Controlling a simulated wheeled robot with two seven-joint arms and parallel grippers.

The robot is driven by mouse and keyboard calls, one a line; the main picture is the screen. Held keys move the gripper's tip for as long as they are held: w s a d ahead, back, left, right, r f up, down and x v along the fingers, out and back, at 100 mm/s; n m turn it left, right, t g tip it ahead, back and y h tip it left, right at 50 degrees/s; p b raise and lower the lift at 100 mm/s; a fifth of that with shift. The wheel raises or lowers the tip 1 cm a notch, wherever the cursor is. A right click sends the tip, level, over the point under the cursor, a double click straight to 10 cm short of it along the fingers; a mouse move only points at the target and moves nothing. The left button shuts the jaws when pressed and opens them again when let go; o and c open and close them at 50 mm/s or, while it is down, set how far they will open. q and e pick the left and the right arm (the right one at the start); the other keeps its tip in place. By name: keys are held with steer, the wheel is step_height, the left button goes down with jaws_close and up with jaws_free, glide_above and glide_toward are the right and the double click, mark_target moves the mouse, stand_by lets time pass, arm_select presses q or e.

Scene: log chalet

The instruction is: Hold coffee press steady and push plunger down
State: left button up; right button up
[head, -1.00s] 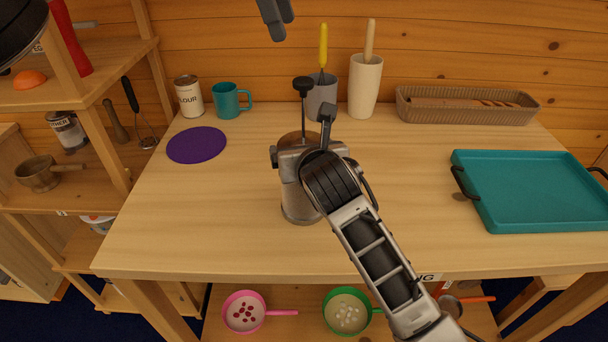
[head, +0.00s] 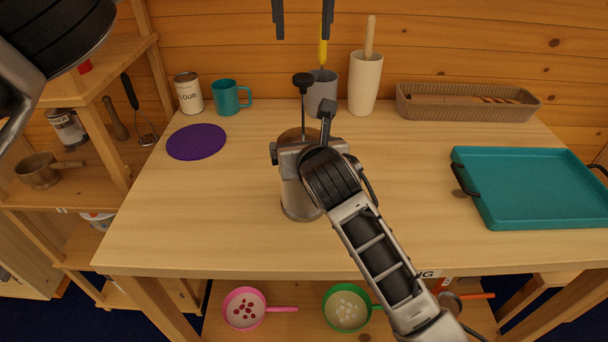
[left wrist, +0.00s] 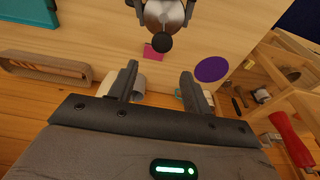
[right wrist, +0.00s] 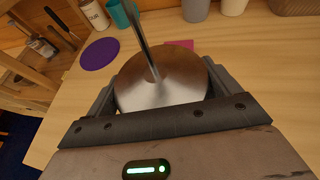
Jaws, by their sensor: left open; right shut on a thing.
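The coffee press (head: 300,201) stands upright on the table, a metal cylinder with its plunger rod raised and a black knob (head: 303,81) on top. My right gripper (head: 298,146) is shut around the upper body of the press; the right wrist view shows the round metal lid (right wrist: 165,82) between its fingers. My left gripper (head: 303,18) is open and empty, high above the table, at the top of the head view. In the left wrist view its fingers (left wrist: 158,85) are spread, with the black knob (left wrist: 162,43) beyond them.
A purple mat (head: 196,142), flour can (head: 188,93), teal mug (head: 230,97), grey holder (head: 320,95) and cream vase (head: 365,86) stand around the back. A teal tray (head: 530,188) lies right, below a brown basket (head: 466,103). The table's left front is clear.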

mark_target(303, 76)
arm_select(q)
steer(key=shift+f, duration=3.85)
steer(key=c, duration=0.8)
steer(key=shift+f, duration=4.05)
steer(key=o, duration=0.9)
steer(key=shift+f, duration=0.1)
